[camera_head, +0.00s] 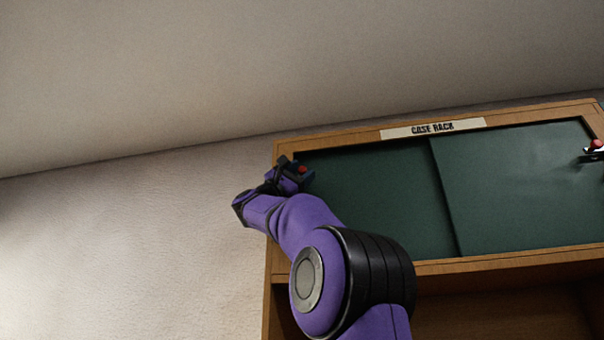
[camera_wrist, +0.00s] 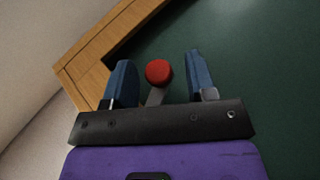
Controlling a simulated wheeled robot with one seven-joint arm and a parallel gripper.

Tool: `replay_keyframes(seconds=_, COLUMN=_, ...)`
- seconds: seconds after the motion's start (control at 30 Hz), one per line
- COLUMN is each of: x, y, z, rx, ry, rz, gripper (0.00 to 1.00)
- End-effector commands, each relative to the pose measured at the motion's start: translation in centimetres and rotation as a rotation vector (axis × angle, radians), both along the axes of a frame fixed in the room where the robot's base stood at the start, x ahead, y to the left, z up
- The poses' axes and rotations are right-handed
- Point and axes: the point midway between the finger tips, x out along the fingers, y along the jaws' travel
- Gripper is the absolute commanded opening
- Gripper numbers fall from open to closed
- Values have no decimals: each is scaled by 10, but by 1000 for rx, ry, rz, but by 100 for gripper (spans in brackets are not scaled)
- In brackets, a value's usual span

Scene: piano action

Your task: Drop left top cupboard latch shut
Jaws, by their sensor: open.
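The left top cupboard latch shows as a red round knob (camera_wrist: 158,72) on a short grey lever in the wrist view, at the left edge of the green cupboard door. My gripper (camera_wrist: 160,78) is open, with one blue finger on each side of the knob and gaps between. In the head view my gripper (camera_head: 298,172) is at the cupboard's upper left corner, with the red knob (camera_head: 302,170) showing beside it. The left green door panel (camera_head: 385,185) stands beside the overlapping right panel. The latch's lower part is hidden behind my gripper.
The wooden cupboard frame (camera_head: 275,240) runs down the left side, with a "CASE RACK" label (camera_head: 432,128) on top. Another latch with a red knob (camera_head: 596,145) is at the right. An open shelf (camera_head: 500,315) lies below. The wall at left is bare.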

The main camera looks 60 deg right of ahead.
Motion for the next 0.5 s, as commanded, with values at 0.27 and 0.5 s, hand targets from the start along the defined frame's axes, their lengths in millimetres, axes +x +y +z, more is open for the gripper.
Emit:
replay_keyframes(seconds=0.27, x=20, y=29, z=-34, rx=1, ry=3, rz=6, gripper=52)
replay_keyframes(seconds=0.5, x=36, y=50, z=-62, rx=0, ry=3, rz=4, gripper=52)
